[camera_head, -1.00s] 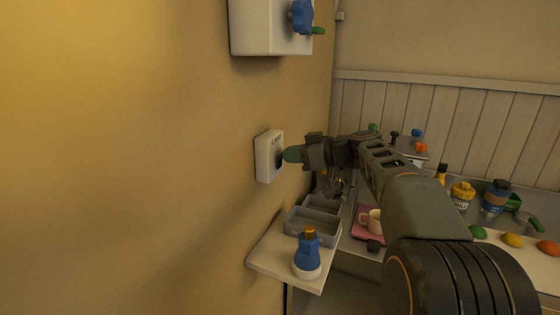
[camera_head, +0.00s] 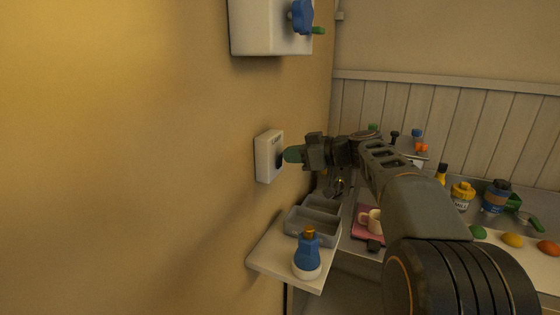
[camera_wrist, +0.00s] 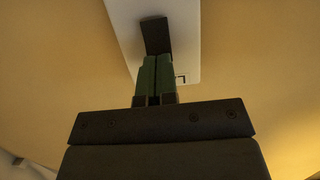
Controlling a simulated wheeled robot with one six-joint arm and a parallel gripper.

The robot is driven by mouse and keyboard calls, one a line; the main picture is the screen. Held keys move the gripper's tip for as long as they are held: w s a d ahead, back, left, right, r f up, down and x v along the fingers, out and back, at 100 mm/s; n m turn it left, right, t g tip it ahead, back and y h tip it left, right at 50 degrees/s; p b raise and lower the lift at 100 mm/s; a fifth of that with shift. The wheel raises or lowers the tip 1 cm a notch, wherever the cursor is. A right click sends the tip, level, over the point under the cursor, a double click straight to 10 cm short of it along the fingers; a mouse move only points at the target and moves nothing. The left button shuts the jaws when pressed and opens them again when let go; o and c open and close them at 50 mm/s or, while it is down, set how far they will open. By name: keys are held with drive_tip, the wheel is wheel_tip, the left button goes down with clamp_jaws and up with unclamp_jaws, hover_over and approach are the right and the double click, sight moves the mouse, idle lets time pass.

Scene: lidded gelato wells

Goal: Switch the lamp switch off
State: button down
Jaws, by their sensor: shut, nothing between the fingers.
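The lamp switch is a white plate (camera_head: 263,160) on the tan wall, with a dark rocker (camera_head: 279,160) on its face. In the wrist view the white plate (camera_wrist: 188,30) fills the top middle, and the dark rocker (camera_wrist: 155,36) stands out from it. My gripper (camera_head: 287,155) has green fingertips, shut together with nothing between them. In the wrist view the fingertips (camera_wrist: 155,62) meet the lower end of the rocker or lie just in front of it; I cannot tell whether they press it. The fingers hide part of the plate.
A white box with a blue knob (camera_head: 302,16) is on the wall above.

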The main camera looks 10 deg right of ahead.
drive_tip(key=shift+w+a+b, duration=0.35)
drive_tip(key=shift+a+b, duration=0.05)
drive_tip(key=shift+a, duration=0.1)
idle(0.6)
drive_tip(key=s+d+b, duration=0.3)
drive_tip(key=d, duration=0.2)
drive_tip(key=shift+s, duration=0.25)
idle(0.4)
